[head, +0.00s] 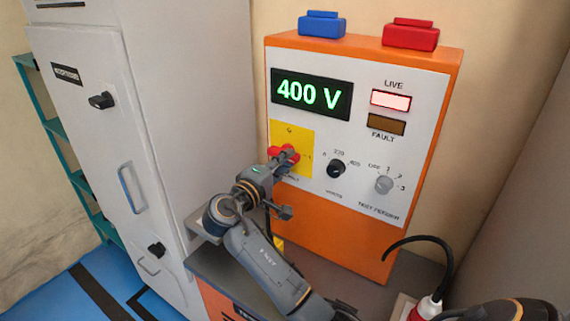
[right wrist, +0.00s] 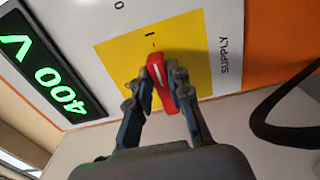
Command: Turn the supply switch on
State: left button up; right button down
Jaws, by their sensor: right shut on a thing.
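The supply switch has a red handle (head: 283,154) on a yellow plate (head: 303,138) at the left of the orange and grey test panel (head: 335,128). My right gripper (head: 285,160) is shut on the red handle. The right wrist view shows the handle (right wrist: 158,80) between the two fingers of the gripper (right wrist: 166,88), its white line pointing roughly at the "I" mark. The display (head: 311,93) reads 400 V in green. The LIVE lamp (head: 390,100) is lit pale pink; the FAULT lamp (head: 386,124) is dark. My left gripper is not seen.
A black knob (head: 336,169) and a grey knob (head: 384,185) sit right of the switch. A blue block (head: 322,24) and a red one (head: 410,34) are on top. A grey cabinet (head: 110,130) stands left. A black cable (head: 425,239) with a red plug (head: 429,307) is lower right.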

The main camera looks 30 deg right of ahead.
jog(key=shift+f, duration=0.2)
jog(key=c, duration=1.4)
grip_release()
jog(key=shift+o, duration=0.9)
jog(key=shift+r, duration=0.15)
jog(key=v, duration=1.2)
jog(key=shift+s+a, duration=0.1)
